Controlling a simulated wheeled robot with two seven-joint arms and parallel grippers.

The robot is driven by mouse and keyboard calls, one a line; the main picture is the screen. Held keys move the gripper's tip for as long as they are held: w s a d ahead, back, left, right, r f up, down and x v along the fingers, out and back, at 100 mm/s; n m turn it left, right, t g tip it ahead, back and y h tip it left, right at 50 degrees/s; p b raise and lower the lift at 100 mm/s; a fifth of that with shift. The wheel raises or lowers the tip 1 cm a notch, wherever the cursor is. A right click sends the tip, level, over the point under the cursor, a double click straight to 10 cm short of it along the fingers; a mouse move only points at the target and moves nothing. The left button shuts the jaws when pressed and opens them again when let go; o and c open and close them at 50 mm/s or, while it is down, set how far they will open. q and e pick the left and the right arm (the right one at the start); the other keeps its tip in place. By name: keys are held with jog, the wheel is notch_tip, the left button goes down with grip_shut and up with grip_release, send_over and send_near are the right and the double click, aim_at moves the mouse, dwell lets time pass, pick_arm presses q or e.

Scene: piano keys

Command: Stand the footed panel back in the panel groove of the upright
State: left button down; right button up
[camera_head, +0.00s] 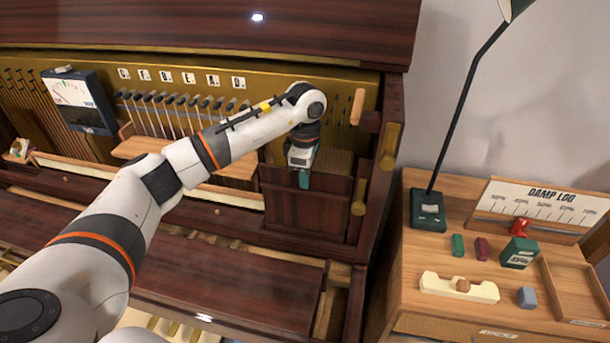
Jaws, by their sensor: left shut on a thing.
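The footed panel (285,210) is a dark reddish-brown wooden board at the right end of the upright's open front. It stands roughly upright below the pin field. My left gripper (304,181) reaches down from above and is shut on the panel's upper edge, near its middle. The upright (230,35) is a dark wooden piano case with its inside exposed. The panel groove and the panel's foot cannot be made out, so I cannot tell whether the panel is seated. My right gripper is not in view.
The upright's right side post (388,110) stands close beside the panel. A meter (80,102) and a row of hammers (180,103) are at left. A wooden cabinet (415,300) at right holds a lamp (428,210), small blocks and a damp log board (540,205).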

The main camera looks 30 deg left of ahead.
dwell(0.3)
pick_arm(q)
jog(key=c, duration=1.4)
grip_release()
notch_tip(320, 180, up, 11)
jog(key=b, duration=0.2)
jog(key=shift+b, duration=0.4)
jog(key=shift+r, duration=0.55)
jog(key=shift+s+f, duration=0.1)
